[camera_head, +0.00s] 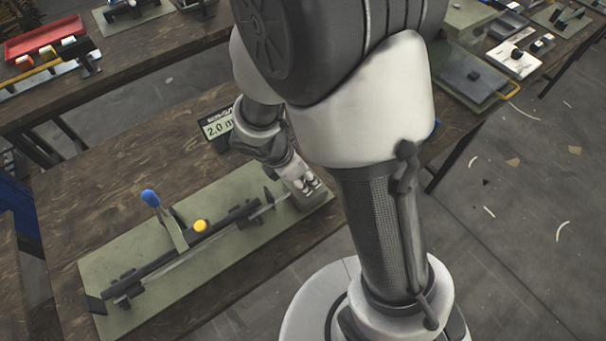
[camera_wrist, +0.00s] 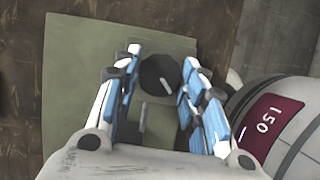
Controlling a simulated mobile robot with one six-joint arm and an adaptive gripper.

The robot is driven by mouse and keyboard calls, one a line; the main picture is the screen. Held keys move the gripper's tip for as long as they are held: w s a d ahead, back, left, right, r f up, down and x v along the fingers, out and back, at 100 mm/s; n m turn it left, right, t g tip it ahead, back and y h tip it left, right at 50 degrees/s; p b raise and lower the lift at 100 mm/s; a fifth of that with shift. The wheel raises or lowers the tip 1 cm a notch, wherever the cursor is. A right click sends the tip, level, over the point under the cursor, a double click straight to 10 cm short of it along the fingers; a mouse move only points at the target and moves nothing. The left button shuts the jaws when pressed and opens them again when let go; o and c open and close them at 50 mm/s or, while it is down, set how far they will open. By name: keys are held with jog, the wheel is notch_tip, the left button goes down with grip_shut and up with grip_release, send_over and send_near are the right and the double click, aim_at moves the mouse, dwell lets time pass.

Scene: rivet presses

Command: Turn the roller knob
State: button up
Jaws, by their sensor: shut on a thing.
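The roller knob (camera_wrist: 157,73) is a dark round knob with a white line across its top, seen from above in the wrist view. The white line is tilted. My gripper (camera_wrist: 161,62) has its two blue-padded fingers on either side of the knob and is shut on it. In the head view my gripper (camera_head: 306,184) is at the right end of a green base plate (camera_head: 150,290), and it hides the knob there. The plate bears a long dark rail, a lever with a blue ball (camera_head: 150,198) and a yellow button (camera_head: 200,226).
A small display sign (camera_head: 218,127) reading "2.0 m", partly covered by my arm, stands behind the plate on the wooden table (camera_head: 75,190). Other benches with a red tray (camera_head: 45,37) and a grey plate (camera_head: 465,75) stand farther back. Open floor lies at right.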

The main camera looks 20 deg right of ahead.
jog(key=shift+m, duration=0.3)
jog(key=m+g+p, duration=0.1)
jog(key=m+p, duration=0.1)
jog(key=m, duration=0.1)
jog(key=shift+w+r+g+p, duration=0.1)
jog(key=shift+g+p, duration=0.2)
jog(key=shift+p, duration=0.05)
jog(key=m+g+p, duration=0.1)
jog(key=m, duration=0.1)
jog(key=m+p, duration=0.1)
jog(key=m, duration=0.2)
jog(key=shift+w+m+g+p, duration=0.15)
jog(key=shift+m+g+p, duration=0.15)
jog(key=shift+g+p, duration=0.1)
jog(key=o, duration=1)
jog(key=shift+o, duration=0.2)
